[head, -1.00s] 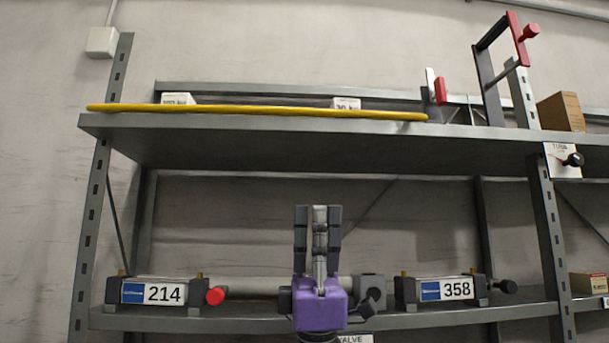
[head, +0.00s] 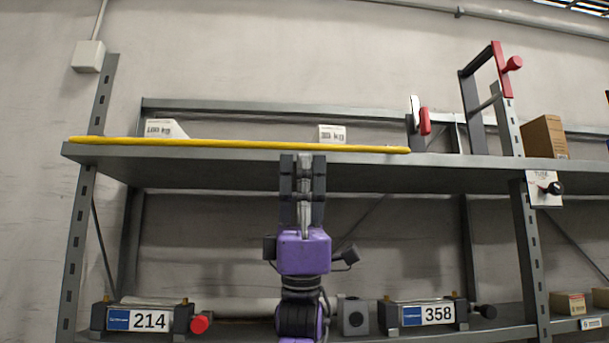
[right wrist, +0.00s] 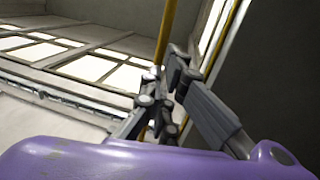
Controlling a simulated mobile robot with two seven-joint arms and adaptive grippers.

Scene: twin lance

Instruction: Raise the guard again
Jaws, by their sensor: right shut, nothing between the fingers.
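The guard looks like a yellow bar (head: 240,145) lying level along the front edge of the upper shelf (head: 240,157). My right gripper (head: 303,158) points up, its fingers shut and empty. Its tips overlap the shelf's front edge in the head view, just below the bar. Whether they touch it I cannot tell. In the right wrist view a yellow bar (right wrist: 167,30) runs up past the fingers (right wrist: 165,105), partly hidden behind them. My left gripper is not in view.
A red-handled lever frame (head: 503,70) and a small red handle (head: 425,121) stand at the upper shelf's right. A cardboard box (head: 543,137) is beside them. Units labelled 214 (head: 150,320) and 358 (head: 437,314) sit on the lower shelf. The wall above the bar is clear.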

